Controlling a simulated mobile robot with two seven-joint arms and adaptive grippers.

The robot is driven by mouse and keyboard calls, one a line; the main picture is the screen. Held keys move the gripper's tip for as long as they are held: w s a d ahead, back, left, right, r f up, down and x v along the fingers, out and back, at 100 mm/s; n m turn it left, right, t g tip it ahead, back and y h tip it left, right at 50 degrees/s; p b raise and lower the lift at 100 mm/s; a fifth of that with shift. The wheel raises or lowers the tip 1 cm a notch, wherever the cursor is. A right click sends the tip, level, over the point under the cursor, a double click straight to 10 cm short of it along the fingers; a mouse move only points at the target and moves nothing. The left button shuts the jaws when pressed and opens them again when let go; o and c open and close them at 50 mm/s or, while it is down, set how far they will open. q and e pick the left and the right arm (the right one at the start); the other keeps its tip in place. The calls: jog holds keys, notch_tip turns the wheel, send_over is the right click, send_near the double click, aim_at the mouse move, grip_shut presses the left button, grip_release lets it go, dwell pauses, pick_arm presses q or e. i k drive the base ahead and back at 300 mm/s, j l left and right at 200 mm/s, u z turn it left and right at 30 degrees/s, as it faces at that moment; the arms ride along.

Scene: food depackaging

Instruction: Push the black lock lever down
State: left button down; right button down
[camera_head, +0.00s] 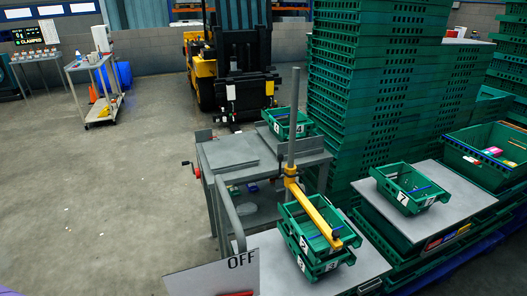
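A yellow clamp bar (314,213) runs from a collar on the grey upright pole (294,110) down over the green crates (312,262) numbered 2 and 3. A small dark part (337,234) shows at the bar's lower end. I cannot tell whether this is the black lock lever; no lever is clearly distinguishable. A red knob (186,163) with a dark piece beside it is at the left edge of the grey cart. Neither of my grippers is in view.
The grey cart (231,150) has a curved handle rail. An OFF sign (214,276) stands in front. Stacked green crates (365,95) rise behind, with crate 7 (412,187) on a table at right. A forklift (232,62) is behind. The left floor is mostly clear.

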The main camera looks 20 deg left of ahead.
aim_at(280, 157)
jog(key=j+z, duration=0.1)
jog(key=j, duration=0.25)
jog(key=k+j+z, duration=0.1)
jog(key=j, duration=0.25)
jog(key=k+j, duration=0.1)
jog(key=j, duration=0.25)
jog(key=j+z, duration=0.2)
jog(key=j, duration=0.35)
jog(key=k+j+z, duration=0.15)
jog(key=j, duration=0.4)
jog(key=i+j+z, duration=0.15)
jog(key=j, duration=0.4)
jog(key=i+j+z, duration=0.15)
jog(key=j, duration=0.35)
jog(key=i+j, duration=0.15)
jog(key=j, duration=0.2)
jog(key=i+j+z, duration=0.1)
jog(key=j, duration=0.2)
jog(key=i+j, duration=0.15)
jog(key=j, duration=0.2)
jog(key=i+j+z, duration=0.1)
jog(key=j, duration=0.25)
